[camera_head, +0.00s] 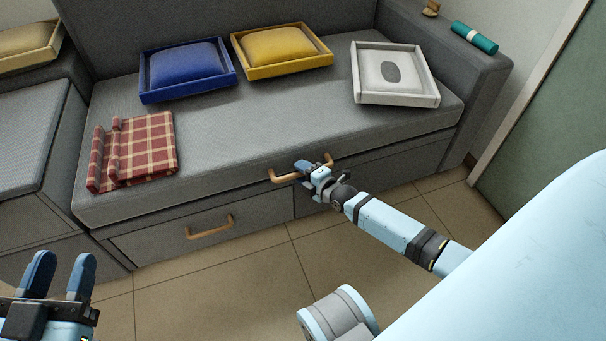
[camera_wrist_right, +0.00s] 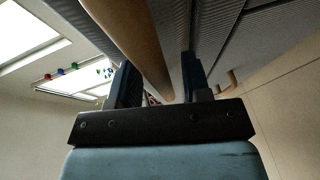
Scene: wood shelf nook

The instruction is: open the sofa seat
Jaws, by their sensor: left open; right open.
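The grey sofa seat (camera_head: 260,130) is down, with a tan wooden handle (camera_head: 284,177) on its front edge. My right gripper (camera_head: 308,165) is at this handle. In the right wrist view the handle (camera_wrist_right: 140,45) passes between the two open fingers (camera_wrist_right: 158,85); whether they touch it I cannot tell.
On the seat lie a folded red plaid cloth (camera_head: 140,150), a blue cushion tray (camera_head: 187,70), a yellow one (camera_head: 281,50) and a white one (camera_head: 394,73). A teal roll (camera_head: 474,38) lies on the right armrest. A drawer handle (camera_head: 210,228) sits below the seat. The tiled floor (camera_head: 230,290) in front is clear.

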